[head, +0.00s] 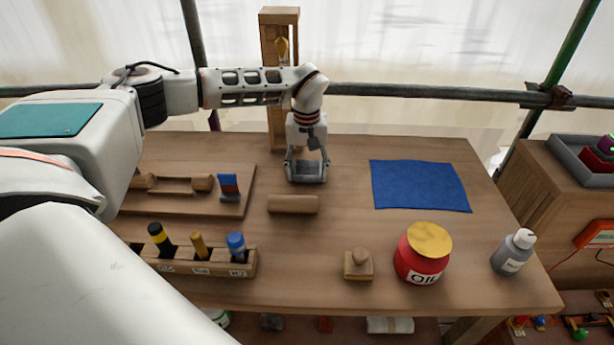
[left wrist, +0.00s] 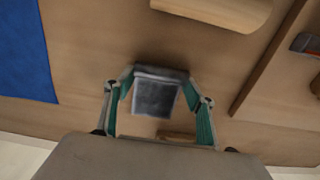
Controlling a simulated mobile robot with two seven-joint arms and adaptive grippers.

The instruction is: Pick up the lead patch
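The lead patch (head: 307,171) is a small grey square low over or on the table, below my left gripper. In the left wrist view the patch (left wrist: 156,96) lies between the two fingers, blurred. My left gripper (head: 307,178) points down with its fingers apart, one on either side of the patch; it also shows in the left wrist view (left wrist: 155,88). I cannot tell whether the fingertips touch the patch edges. My right gripper is in no view.
A wooden roller (head: 293,204) lies just in front of the gripper. A blue cloth (head: 420,185) lies to the right. A red oil pot (head: 421,262), a grey bottle (head: 512,252), a wooden stamp (head: 358,265) and a tool rack (head: 200,262) stand in front. A wooden frame (head: 271,75) stands behind.

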